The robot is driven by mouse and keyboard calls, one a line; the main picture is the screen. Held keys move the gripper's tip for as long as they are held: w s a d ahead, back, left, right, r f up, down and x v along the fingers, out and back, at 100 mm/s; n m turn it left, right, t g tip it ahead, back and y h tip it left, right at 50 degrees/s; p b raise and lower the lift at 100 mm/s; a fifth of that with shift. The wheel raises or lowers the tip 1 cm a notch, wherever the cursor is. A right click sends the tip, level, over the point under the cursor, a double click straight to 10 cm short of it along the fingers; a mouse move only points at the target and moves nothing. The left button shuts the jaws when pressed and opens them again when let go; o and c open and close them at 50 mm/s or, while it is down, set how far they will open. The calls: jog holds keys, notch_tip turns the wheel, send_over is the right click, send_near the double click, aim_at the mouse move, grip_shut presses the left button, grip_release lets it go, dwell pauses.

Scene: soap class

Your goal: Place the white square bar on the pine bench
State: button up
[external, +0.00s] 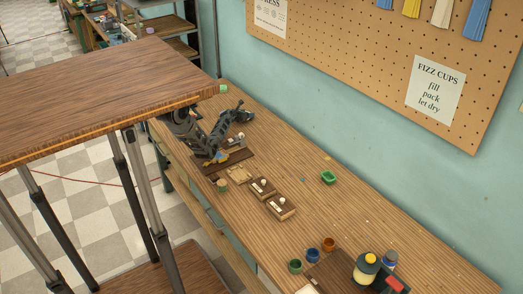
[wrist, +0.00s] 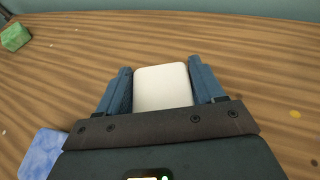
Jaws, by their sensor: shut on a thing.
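The white square bar (wrist: 163,90) is between the two blue fingers of my gripper (wrist: 159,76) in the wrist view. The fingers are shut on its left and right sides. The bench top (wrist: 250,55), striped light-brown wood, lies behind and below the bar. I cannot tell whether the bar touches it. In the external view my dark arm is folded over the far part of the long wooden bench (external: 385,215) along the wall. The bar is too small to make out for certain there.
A green block (wrist: 15,37) lies at the upper left and a blue marbled block (wrist: 42,152) at the lower left. Small wooden trays (external: 281,207), a green dish (external: 328,177) and several jars stand along the bench. A dark table (external: 100,85) fills the left foreground.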

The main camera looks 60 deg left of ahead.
jog(key=o, duration=1.1)
jog(key=shift+c, duration=0.2)
jog(key=shift+s+d+r+p, duration=0.15)
jog(key=shift+s+r+p, duration=0.2)
jog(key=shift+p, duration=0.3)
jog(key=p+v, duration=0.5)
jog(key=shift+s+r, duration=0.1)
jog(key=shift+r, duration=0.1)
jog(key=v, duration=0.4)
jog(key=shift+s+d+f, duration=0.2)
jog(key=shift+s, duration=0.1)
jog(key=shift+s+d+r, duration=0.2)
jog(key=shift+s+r, duration=0.05)
jog(key=shift+s, duration=0.25)
